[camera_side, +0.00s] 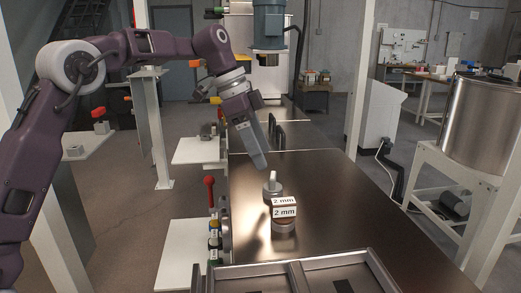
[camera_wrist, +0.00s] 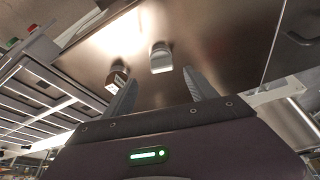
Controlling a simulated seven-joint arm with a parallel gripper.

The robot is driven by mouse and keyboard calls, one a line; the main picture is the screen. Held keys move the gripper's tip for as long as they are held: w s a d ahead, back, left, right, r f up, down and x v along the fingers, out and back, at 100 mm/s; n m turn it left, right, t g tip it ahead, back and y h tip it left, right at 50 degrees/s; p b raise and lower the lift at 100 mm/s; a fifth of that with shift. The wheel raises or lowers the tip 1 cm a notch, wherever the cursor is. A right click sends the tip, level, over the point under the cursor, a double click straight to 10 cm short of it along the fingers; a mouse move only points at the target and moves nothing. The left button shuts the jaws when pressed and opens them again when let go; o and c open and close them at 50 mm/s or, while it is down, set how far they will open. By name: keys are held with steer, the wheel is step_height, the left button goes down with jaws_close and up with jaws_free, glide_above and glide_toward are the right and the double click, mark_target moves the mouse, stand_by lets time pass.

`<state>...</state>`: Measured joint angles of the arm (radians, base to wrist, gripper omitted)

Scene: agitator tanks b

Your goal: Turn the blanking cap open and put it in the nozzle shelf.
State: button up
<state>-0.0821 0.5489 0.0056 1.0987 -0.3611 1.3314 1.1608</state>
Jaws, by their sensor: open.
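A metal fitting with a pale upright grip, which looks like the blanking cap (camera_side: 272,187), stands on the dark steel bench top; it also shows in the wrist view (camera_wrist: 161,58). My gripper (camera_side: 262,163) is above and slightly left of it in the side view, pointing down and apart from it. In the wrist view the two grey fingers (camera_wrist: 160,77) are spread, with the cap beyond the gap and nothing between them. Which surface is the nozzle shelf I cannot tell; a metal tray with compartments (camera_side: 298,275) lies at the near end of the bench.
A block marked "2 mm" (camera_side: 285,207) on a round base stands close in front of the cap, also in the wrist view (camera_wrist: 117,82). A red-knobbed lever (camera_side: 209,182) rises at the bench's left edge. The bench (camera_side: 340,195) is clear to the right.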

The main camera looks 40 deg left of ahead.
mark_target(272, 175)
steer(key=x, duration=0.7)
steer(key=shift+w+f, duration=0.2)
steer(key=shift+w, duration=0.1)
jaws_close()
steer(key=shift+d+r+n+t, duration=0.1)
steer(key=shift+n+t, duration=0.2)
steer(key=shift+n, duration=0.4)
steer(key=shift+o, duration=1.5)
jaws_free()
steer(key=shift+r, duration=3)
